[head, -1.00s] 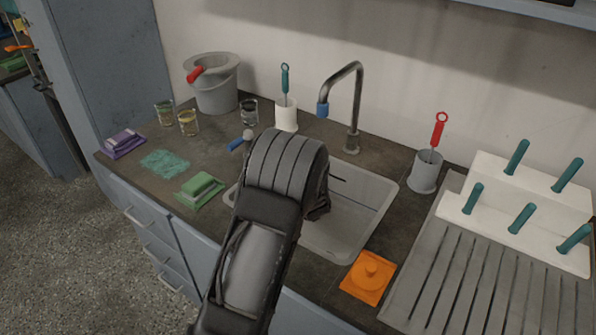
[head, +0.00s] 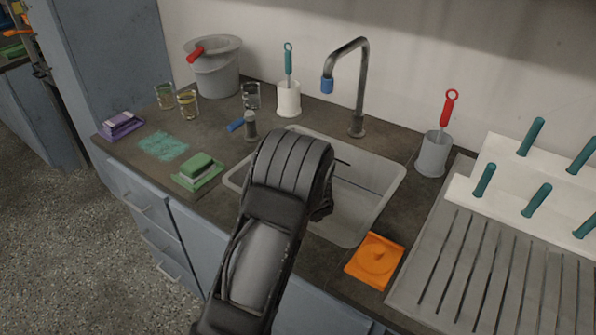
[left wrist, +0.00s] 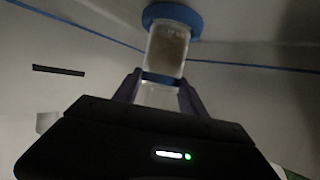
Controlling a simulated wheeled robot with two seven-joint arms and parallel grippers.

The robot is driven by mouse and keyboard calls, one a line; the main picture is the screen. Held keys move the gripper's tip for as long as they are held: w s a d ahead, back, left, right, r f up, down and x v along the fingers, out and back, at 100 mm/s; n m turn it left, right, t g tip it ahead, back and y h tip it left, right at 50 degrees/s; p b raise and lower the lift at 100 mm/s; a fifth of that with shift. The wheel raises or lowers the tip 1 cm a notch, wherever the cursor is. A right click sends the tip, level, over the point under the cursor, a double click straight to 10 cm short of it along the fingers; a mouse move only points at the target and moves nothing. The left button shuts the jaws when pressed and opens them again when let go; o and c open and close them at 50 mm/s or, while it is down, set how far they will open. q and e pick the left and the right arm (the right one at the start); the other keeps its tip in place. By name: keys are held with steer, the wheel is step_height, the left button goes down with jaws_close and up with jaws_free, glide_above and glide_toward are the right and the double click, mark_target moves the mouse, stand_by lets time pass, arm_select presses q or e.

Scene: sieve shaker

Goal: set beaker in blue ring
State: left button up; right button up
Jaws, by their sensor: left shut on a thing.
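In the left wrist view a clear glass beaker (left wrist: 167,48) stands out between the fingers of my left gripper (left wrist: 160,88), which is shut on it. A blue ring (left wrist: 172,14) shows at the beaker's far end. The beaker's end overlaps the ring in the picture; I cannot tell whether it is inside it, touching or short of it. A thin blue band crosses the beaker near the fingers. In the head view my left arm hides the gripper, the beaker and the ring, over the sink (head: 375,190). My right gripper is in neither view.
The faucet (head: 360,90) rises behind the sink. Glasses (head: 188,104), a grey bucket (head: 217,75) and a green sponge (head: 198,165) stand to the left. An orange lid (head: 375,258), a grey holder with a red-handled brush (head: 433,155) and a ribbed drainboard (head: 470,270) are on the right.

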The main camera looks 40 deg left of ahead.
arm_select(q)
steer(key=shift+f+b, duration=0.5)
steer(key=shift+f, duration=0.15)
stand_by(0.4)
steer(key=o, duration=1.6)
step_height(320, 180, up, 10)
steer(key=p, duration=0.2)
